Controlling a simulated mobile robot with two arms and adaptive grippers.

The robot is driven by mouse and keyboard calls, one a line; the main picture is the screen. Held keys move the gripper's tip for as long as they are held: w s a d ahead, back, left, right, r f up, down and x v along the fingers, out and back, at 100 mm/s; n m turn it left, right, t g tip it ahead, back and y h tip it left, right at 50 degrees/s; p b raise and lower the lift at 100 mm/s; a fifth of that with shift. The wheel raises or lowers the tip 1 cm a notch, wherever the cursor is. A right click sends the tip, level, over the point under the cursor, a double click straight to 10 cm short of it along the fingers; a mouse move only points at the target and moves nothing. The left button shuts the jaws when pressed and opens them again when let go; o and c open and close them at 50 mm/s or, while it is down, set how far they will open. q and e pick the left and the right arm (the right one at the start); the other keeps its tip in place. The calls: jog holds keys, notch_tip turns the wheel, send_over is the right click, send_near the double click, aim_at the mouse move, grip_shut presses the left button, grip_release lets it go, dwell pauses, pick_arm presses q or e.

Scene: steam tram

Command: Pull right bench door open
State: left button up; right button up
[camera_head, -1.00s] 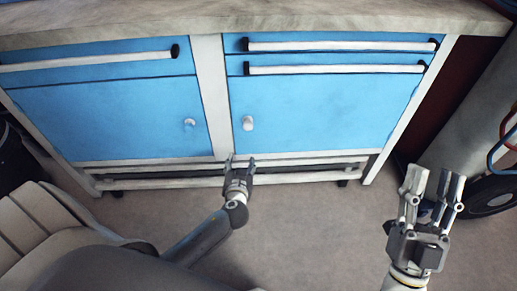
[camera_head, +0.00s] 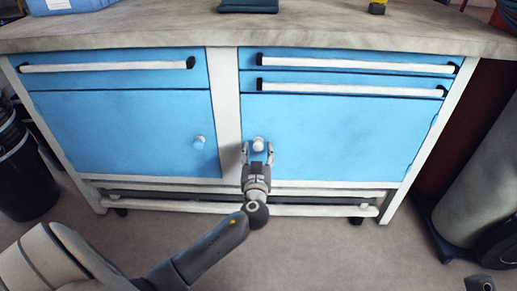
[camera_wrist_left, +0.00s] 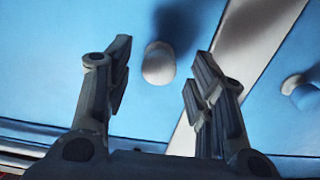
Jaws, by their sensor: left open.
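The right bench door (camera_head: 340,140) is a blue panel under two drawers and looks shut. Its round white knob (camera_head: 258,143) sits near the door's left edge; it also shows in the left wrist view (camera_wrist_left: 159,64). My left gripper (camera_head: 257,152) is open just below and in front of the knob. In the left wrist view the knob appears between and beyond the two fingertips, with no visible contact. At the lower right edge of the head view, a small grey part, probably of my right gripper, shows; its fingers cannot be made out.
The left door (camera_head: 125,135) with its own knob (camera_head: 199,142) is beside it, past a white post (camera_head: 226,110). Drawer handles (camera_head: 355,89) run above the right door. A dark bin (camera_head: 24,178) stands left, a grey cylinder (camera_head: 478,170) right. The floor in front is clear.

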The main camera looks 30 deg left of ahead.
pick_arm(q)
jog(key=shift+x, duration=1.5)
grip_shut()
